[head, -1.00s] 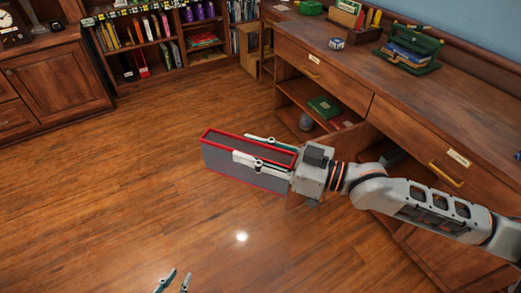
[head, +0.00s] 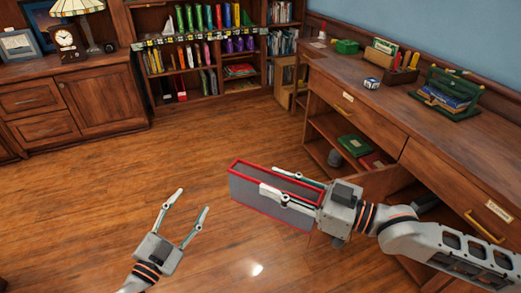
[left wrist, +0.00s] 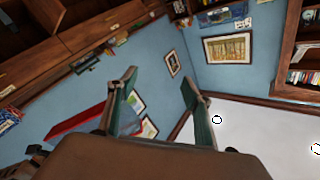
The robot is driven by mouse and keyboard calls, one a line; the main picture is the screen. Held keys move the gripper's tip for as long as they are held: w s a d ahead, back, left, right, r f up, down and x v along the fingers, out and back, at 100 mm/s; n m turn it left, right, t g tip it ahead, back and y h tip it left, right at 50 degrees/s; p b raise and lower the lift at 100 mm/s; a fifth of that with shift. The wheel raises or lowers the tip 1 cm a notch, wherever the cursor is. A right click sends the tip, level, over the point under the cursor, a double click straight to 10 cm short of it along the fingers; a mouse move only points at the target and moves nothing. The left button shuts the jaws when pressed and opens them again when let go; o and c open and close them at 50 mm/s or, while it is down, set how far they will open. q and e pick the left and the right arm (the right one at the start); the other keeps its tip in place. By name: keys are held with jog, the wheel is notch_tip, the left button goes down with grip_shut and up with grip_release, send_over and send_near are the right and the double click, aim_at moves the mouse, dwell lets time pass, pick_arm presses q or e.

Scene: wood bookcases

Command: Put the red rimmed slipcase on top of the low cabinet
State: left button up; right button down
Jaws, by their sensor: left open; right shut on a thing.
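The red rimmed slipcase (head: 255,201) is a grey, open-topped box with red edges. My right gripper (head: 275,180) is shut on its wall at the right end, holding it above the floor in the head view. My left gripper (head: 195,199) is open and empty, left of the slipcase and apart from it. Its two fingers also show in the left wrist view (left wrist: 159,80). A low wood cabinet (head: 97,104) with drawers and a door stands at the far left. Its top carries a clock, a lamp and picture frames, with some bare wood near the front edge.
A long wood desk (head: 365,109) with drawers and open shelves runs along the right, near my right arm. A filled bookcase (head: 209,48) stands at the back. The wood floor (head: 110,200) between them is clear.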

pick_arm(q)
jog(key=w+d+r+m+g+h, duration=0.1)
jog(key=d+r+m+g+h, duration=0.2)
jog(key=d+r+m+h, duration=0.55)
jog(key=d+r+m+g+h, duration=0.25)
jog(key=r+m+h, duration=0.35)
jog(key=r+m, duration=0.7)
jog(key=s+d+r+m+g+h, duration=0.25)
jog(key=d+r+m+g, duration=0.45)
jog(key=g, duration=0.4)
jog(key=m+g+y, duration=0.4)
jog(key=m+y, duration=1.5)
jog(key=m, duration=0.1)
send_over(299, 198)
jog(key=w+a, duration=0.1)
jog(key=a, duration=0.1)
jog(key=shift+n, duration=0.25)
notch_tip(299, 198, down, 9)
jog(key=shift+w+d+f, duration=0.1)
jog(key=shift+f, duration=0.1)
jog(key=w+a+r+t+y, duration=0.1)
jog(key=w+a+t+y, duration=0.1)
jog(key=w+a+y, duration=0.3)
jog(key=shift+h, duration=0.4)
jog(key=f, duration=0.3)
jog(key=a+f, duration=0.1)
jog(key=f, duration=0.7)
jog(key=shift+w+a+f, duration=0.15)
jog(key=shift+w+f, duration=0.05)
